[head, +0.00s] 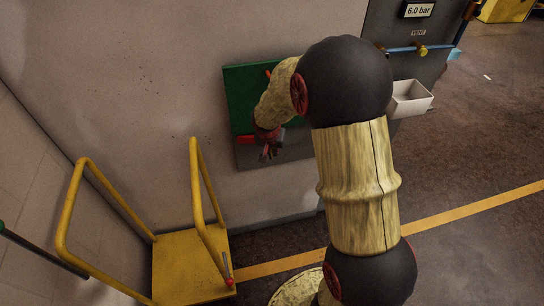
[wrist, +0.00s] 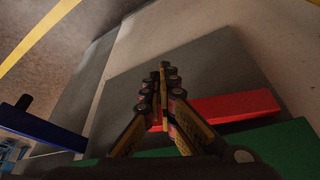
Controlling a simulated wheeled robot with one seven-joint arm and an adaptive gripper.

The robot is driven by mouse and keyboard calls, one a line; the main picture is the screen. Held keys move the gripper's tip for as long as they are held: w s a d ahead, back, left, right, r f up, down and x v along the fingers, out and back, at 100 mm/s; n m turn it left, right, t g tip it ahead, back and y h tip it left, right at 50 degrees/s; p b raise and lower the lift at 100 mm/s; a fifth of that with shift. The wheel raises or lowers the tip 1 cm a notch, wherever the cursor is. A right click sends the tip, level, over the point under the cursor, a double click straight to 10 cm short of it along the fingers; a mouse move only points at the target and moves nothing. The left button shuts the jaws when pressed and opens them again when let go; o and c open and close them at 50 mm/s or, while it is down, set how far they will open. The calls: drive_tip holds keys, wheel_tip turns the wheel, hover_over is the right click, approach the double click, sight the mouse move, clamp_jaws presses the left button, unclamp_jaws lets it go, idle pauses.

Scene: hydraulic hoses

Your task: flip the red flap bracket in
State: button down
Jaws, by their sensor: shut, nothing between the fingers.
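The red flap bracket shows in the wrist view as a flat red bar (wrist: 235,107) beside the right finger. Its left end runs behind the fingers. In the head view a short red piece of it (head: 246,139) shows left of my gripper, on the wall panel. My gripper (wrist: 163,68) is shut and empty, its tips over the panel's grey part. In the head view my gripper (head: 268,152) is small and dark, in front of the panel. I cannot tell whether the fingers touch the bracket.
The panel has a green upper part (head: 240,90) and a grey lower part (head: 247,157). A yellow cart (head: 180,265) with rails stands at lower left. A white bin (head: 410,101) and a grey cabinet are to the right. A blue bar (wrist: 45,130) shows at left in the wrist view.

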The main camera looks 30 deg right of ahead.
drive_tip(key=shift+d, duration=0.1)
drive_tip(key=shift+w+d+b, duration=0.4)
drive_tip(key=shift+w+d, duration=0.95)
drive_tip(key=shift+w, duration=0.3)
